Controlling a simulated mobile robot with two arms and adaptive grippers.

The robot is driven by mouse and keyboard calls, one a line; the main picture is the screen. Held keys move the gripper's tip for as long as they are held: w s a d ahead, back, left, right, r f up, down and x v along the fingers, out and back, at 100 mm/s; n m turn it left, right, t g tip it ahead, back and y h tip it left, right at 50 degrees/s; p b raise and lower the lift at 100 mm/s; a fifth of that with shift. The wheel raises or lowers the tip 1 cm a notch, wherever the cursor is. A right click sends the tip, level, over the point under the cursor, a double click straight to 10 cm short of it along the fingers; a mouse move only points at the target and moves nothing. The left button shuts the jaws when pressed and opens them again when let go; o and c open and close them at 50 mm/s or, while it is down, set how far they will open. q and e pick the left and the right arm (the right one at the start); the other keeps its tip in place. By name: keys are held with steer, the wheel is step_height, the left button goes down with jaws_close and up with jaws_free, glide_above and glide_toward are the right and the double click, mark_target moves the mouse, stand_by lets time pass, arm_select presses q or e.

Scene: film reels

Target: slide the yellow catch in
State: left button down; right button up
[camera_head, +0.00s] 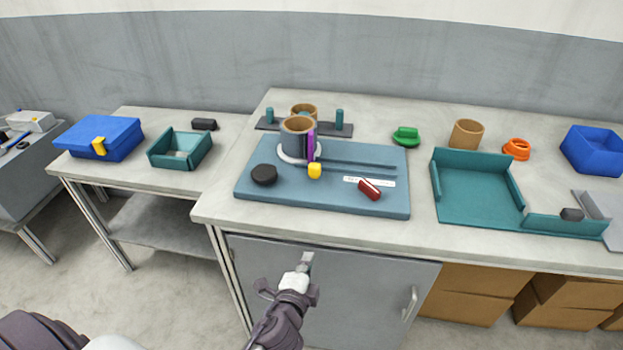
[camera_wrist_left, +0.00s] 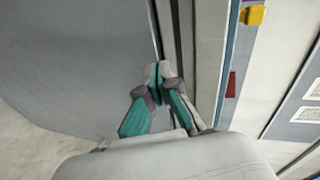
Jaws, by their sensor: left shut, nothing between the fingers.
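A small yellow catch (camera_head: 315,170) sits on the blue-grey board (camera_head: 375,205), at the foot of an upright purple strip (camera_head: 311,146) beside a round holder. A yellow piece (camera_wrist_left: 255,15), apparently this catch, shows at the top right in the left wrist view. Another yellow piece (camera_head: 99,146) is on the front of the blue box at the left. My left gripper (camera_head: 307,259) is shut and empty, in front of the grey cabinet and below the board in the head view. Its fingertips (camera_wrist_left: 158,70) meet in the left wrist view. My right gripper is out of view.
A teal tray (camera_head: 470,210) stands to the right. The counter's front edge lies between gripper and board.

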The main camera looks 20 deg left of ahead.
arm_select(q)
step_height(320, 180, up, 12)
steer(key=a+t+y, duration=0.1)
steer(key=t+y, duration=0.1)
steer(key=t, duration=0.1)
steer(key=p, duration=0.3)
glide_toward(313, 170)
steer(key=shift+m, duration=0.4)
steer(key=x, duration=0.7)
steer(key=shift+w+f, duration=0.2)
steer(key=shift+b, duration=0.3)
steer(key=b+x, duration=0.1)
steer(key=x, duration=0.3)
steer(key=shift+w+a, duration=0.15)
steer(key=shift+w, duration=0.1)
steer(key=shift+r, duration=0.2)
